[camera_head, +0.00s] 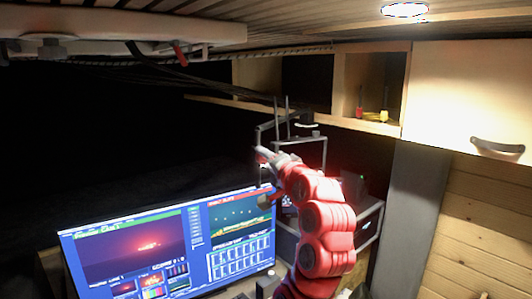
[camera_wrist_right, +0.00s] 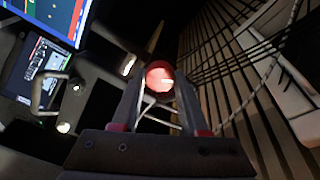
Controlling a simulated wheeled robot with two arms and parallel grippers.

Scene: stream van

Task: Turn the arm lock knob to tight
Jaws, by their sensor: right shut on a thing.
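My right gripper (camera_head: 264,156) is raised at the end of my red arm, above the right end of the monitor. In the right wrist view the gripper (camera_wrist_right: 160,84) has its two fingers closed around a round red knob (camera_wrist_right: 159,77), which I take to be the arm lock knob. The knob sits between the fingertips. Its marking and how far it is turned cannot be read. In the head view I cannot make out the knob at the fingertips. My left gripper is not in view.
A lit monitor (camera_head: 170,245) stands below and left of the gripper. A thin metal frame (camera_head: 262,130) rises close behind the gripper. A wooden shelf (camera_head: 375,125) and a cabinet with a handle (camera_head: 497,149) are at the right. A ceiling rail (camera_head: 120,32) hangs at upper left.

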